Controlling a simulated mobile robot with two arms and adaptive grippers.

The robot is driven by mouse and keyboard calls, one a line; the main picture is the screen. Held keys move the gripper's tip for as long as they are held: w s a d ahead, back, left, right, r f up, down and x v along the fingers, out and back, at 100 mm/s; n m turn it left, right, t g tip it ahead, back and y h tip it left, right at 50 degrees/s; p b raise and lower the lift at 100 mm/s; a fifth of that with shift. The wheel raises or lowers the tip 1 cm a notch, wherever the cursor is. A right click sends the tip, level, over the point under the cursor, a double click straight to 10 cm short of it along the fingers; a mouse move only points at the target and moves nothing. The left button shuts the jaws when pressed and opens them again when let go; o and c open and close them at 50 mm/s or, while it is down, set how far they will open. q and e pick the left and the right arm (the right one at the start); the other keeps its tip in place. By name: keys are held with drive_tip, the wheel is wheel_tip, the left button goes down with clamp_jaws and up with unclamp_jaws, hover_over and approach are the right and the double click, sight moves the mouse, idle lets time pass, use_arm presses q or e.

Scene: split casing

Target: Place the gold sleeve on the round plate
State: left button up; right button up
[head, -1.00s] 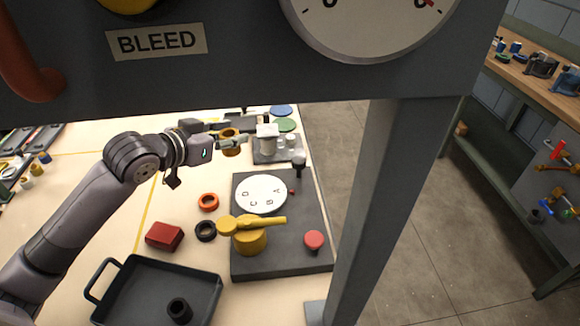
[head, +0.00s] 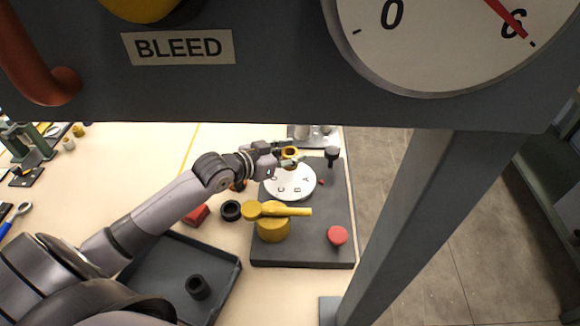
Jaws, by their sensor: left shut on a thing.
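The gold sleeve (head: 290,151) is a small gold ring-shaped piece in the head view. My left gripper (head: 291,158) is shut on it and holds it over the back edge of the round plate. My right gripper is not in view.
A yellow lever (head: 283,211) and a red button (head: 338,235) are on the base in front of the plate. A black knob (head: 332,152) stands behind it. A black ring (head: 231,210), red block (head: 197,216) and dark tray (head: 230,262) are left. A BLEED panel (head: 280,90) hangs overhead.

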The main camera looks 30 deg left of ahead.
use_arm(q)
drive_tip(key=shift+f, duration=2.6)
drive_tip(key=shift+f, duration=0.15)
drive_tip(key=o, duration=1.3)
